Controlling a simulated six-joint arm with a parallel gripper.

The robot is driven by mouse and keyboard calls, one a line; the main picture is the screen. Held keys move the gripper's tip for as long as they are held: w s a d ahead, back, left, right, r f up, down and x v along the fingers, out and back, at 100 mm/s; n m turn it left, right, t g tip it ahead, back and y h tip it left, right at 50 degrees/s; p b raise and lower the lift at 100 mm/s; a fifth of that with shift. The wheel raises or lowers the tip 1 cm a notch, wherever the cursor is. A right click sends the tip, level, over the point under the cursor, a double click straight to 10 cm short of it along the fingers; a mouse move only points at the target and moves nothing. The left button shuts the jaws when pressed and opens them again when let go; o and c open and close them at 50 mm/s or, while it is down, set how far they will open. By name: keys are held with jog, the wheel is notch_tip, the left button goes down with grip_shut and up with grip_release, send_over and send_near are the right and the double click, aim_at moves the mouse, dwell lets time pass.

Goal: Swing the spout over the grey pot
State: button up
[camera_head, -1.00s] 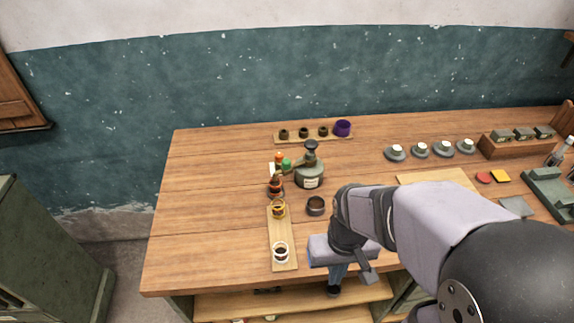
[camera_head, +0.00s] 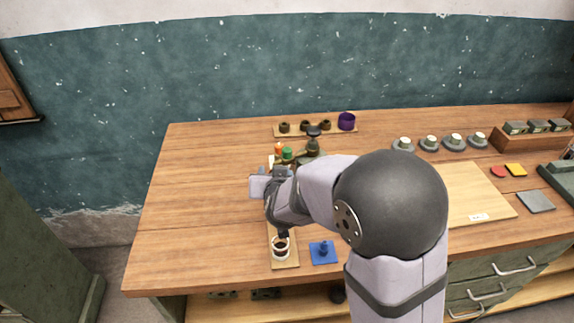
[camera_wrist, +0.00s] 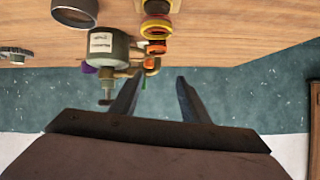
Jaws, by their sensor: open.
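The grey-green canister (camera_wrist: 108,45) has a white label and a dark knob on top; its top also shows in the head view (camera_head: 313,146). Its brass spout (camera_wrist: 122,73) sticks out sideways, toward the small banded pots. An open dark grey round pot (camera_wrist: 75,12) stands beside the canister in the wrist view, apart from the spout; my arm hides it in the head view. I cannot tell for sure that it is the grey pot meant. My gripper (camera_wrist: 155,84) is open and empty, its fingers near the spout's end and touching nothing that I can make out.
A yellow-banded pot (camera_wrist: 157,27) and an orange-banded pot (camera_wrist: 156,47) stand near the spout. A purple cup (camera_head: 347,121) is behind. The left tabletop is clear.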

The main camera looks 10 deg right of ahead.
aim_at(286, 155)
jog(key=w+t+h+b, duration=0.1)
jog(key=w+m+t+h+b, duration=0.1)
jog(key=h, duration=0.1)
jog(key=w+m+t+h+b, duration=0.1)
jog(key=t+b, duration=0.1)
jog(key=shift+w+d+r, duration=0.2)
jog(key=shift+d+r, duration=0.05)
jog(key=shift+s+d+f+m+h+b, duration=0.25)
jog(key=shift+s+f+h+b, duration=0.15)
jog(key=shift+h, duration=0.3)
jog(key=shift+s+d+f+m+h+b, duration=0.15)
jog(key=shift+d+f+h+b, duration=0.1)
jog(key=shift+h+b, duration=0.35)
jog(key=shift+w+d+r+p, duration=0.1)
jog(key=shift+w+d+p, duration=0.25)
jog(key=shift+w, duration=0.2)
jog(key=shift+p+x, duration=0.8)
jog(key=shift+x, duration=2.25)
grip_shut()
